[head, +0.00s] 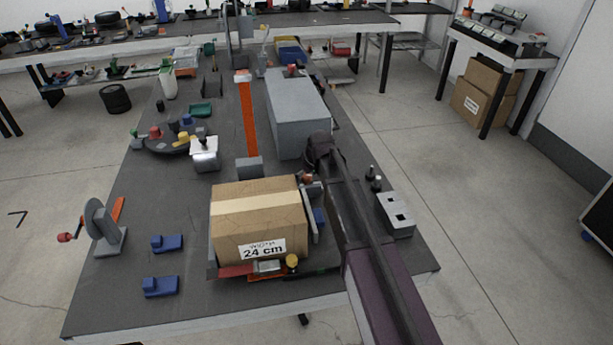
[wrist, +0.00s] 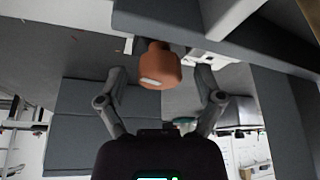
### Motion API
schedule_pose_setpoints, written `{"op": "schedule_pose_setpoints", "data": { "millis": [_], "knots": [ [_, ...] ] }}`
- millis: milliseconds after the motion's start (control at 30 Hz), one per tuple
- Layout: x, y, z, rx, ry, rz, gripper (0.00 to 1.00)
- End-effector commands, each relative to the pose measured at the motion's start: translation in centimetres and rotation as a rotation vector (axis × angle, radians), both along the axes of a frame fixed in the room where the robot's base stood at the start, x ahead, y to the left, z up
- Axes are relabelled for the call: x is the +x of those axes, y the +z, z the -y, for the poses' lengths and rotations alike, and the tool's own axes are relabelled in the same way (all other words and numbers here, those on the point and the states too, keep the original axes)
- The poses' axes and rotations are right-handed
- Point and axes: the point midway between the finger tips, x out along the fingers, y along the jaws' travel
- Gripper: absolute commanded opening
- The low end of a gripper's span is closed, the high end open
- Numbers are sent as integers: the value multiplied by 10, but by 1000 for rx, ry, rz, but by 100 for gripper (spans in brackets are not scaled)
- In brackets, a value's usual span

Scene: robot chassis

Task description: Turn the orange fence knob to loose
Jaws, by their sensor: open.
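The orange fence knob (wrist: 160,65) hangs in the upper middle of the wrist view, with a pale mark on its end face. My gripper (wrist: 160,82) is open, with one finger on each side of the knob and a visible gap on both sides. In the head view a small orange part, probably this knob (head: 306,178), shows beside my gripper (head: 314,185), just right of the cardboard box. My arm partly hides this spot. A grey upright fence plate (head: 312,217) stands at the box's right side.
The cardboard box (head: 258,228), labelled 24 cm, sits left of my gripper. A large grey block (head: 297,115) stands behind it. A grey two-hole block (head: 396,214) and small black pieces (head: 376,184) lie right of my arm. Blue blocks (head: 161,286) lie at the front left.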

Motion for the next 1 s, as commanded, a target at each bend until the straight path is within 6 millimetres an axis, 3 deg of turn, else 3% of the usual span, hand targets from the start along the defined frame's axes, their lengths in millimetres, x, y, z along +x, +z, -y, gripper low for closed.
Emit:
{"op": "schedule_pose_setpoints", "data": {
  "millis": [633,1000],
  "knots": [
    [0,0,0,-1,-126,1,86],
    [-11,34,7,0,-133,0,86]
  ]
}}
